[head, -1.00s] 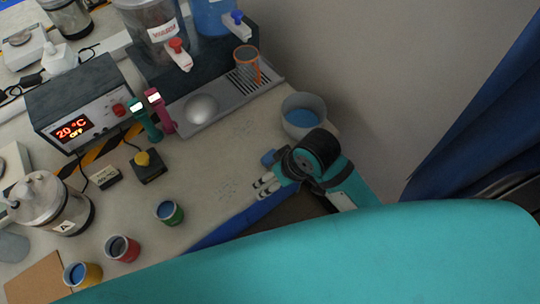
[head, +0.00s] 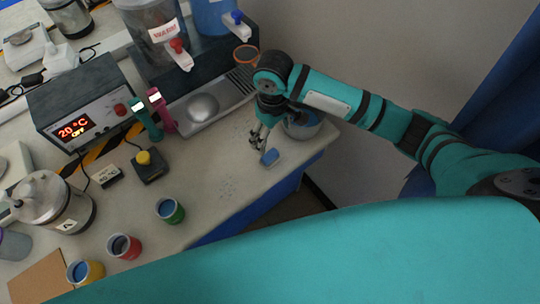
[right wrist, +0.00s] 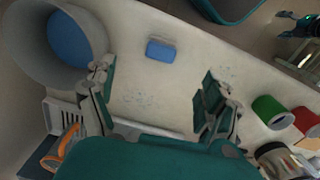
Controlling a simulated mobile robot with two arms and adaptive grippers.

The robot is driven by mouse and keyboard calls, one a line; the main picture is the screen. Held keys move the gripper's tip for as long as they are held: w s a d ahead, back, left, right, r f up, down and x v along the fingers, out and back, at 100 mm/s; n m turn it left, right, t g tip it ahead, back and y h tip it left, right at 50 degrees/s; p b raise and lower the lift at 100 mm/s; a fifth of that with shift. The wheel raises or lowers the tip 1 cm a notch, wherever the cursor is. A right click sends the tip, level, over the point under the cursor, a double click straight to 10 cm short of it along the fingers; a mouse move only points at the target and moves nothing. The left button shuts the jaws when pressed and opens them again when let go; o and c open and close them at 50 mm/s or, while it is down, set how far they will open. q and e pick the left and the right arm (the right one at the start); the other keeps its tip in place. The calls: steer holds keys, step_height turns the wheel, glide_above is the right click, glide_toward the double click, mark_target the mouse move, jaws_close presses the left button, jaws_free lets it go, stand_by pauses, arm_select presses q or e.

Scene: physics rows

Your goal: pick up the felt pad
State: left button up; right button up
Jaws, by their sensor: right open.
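The felt pad appears to be the small blue block (head: 270,157) lying on the bench near its front edge. It also shows in the right wrist view (right wrist: 161,50), at the upper middle and beyond the fingertips. My right gripper (head: 257,141) is just left of and above the pad in the head view, apart from it as far as I can tell. In the right wrist view my right gripper (right wrist: 158,82) has its fingers spread wide with nothing between them.
A grey bowl with blue inside (head: 303,124) stands close beside my right gripper. A green cup (head: 170,211), a red cup (head: 124,247) and a yellow cup (head: 85,272) stand along the front. A drip tray (head: 211,108) lies behind. Bare bench surrounds the pad.

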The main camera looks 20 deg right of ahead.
mark_target(270, 155)
step_height(270, 155, down, 7)
steer(key=shift+f+p, duration=0.15)
steer(key=shift+p, duration=0.3)
steer(key=f, duration=0.1)
steer(key=f+p, duration=0.1)
steer(key=f, duration=0.2)
steer(key=shift+w+a+f, duration=0.2)
steer(key=shift+a+f, duration=0.05)
steer(key=shift+f, duration=0.5)
steer(key=c, duration=1.2)
